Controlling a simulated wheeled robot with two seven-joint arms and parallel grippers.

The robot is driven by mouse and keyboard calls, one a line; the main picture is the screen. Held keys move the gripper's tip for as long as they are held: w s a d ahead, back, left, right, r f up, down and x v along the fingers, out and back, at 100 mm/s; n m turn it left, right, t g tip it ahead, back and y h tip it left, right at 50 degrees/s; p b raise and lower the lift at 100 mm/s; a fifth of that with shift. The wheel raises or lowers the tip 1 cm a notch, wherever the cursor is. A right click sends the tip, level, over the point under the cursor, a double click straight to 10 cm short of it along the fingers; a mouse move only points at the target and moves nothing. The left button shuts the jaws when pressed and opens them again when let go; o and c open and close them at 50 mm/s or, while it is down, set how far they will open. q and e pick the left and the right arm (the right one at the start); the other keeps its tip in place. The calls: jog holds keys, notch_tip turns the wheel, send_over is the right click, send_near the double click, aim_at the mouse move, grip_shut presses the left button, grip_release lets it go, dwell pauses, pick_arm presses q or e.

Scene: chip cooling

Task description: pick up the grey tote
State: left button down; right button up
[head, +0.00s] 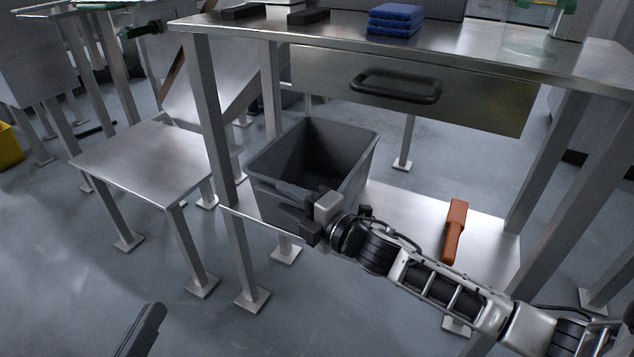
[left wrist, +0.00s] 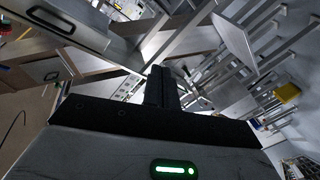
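The grey tote (head: 338,150) is an open, dark grey bin standing upright on the lower shelf of the steel table in the head view. The part of its inside that shows looks empty. My right gripper (head: 288,205) is at the tote's near side, by its front rim, and covers part of that wall. Whether its fingers are closed on the rim is hidden. My left gripper (head: 146,330) is low at the bottom left of the head view, well apart from the tote. In the left wrist view its fingers (left wrist: 162,88) look together with nothing between them.
Table legs stand close to the tote's left. A drawer (head: 420,95) hangs above and behind it. Folded blue cloths (head: 395,18) lie on the tabletop. A low steel table (head: 150,160) stands at left.

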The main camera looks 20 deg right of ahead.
grip_shut()
jog(key=shift+r, duration=0.15)
jog(key=shift+r, duration=0.1)
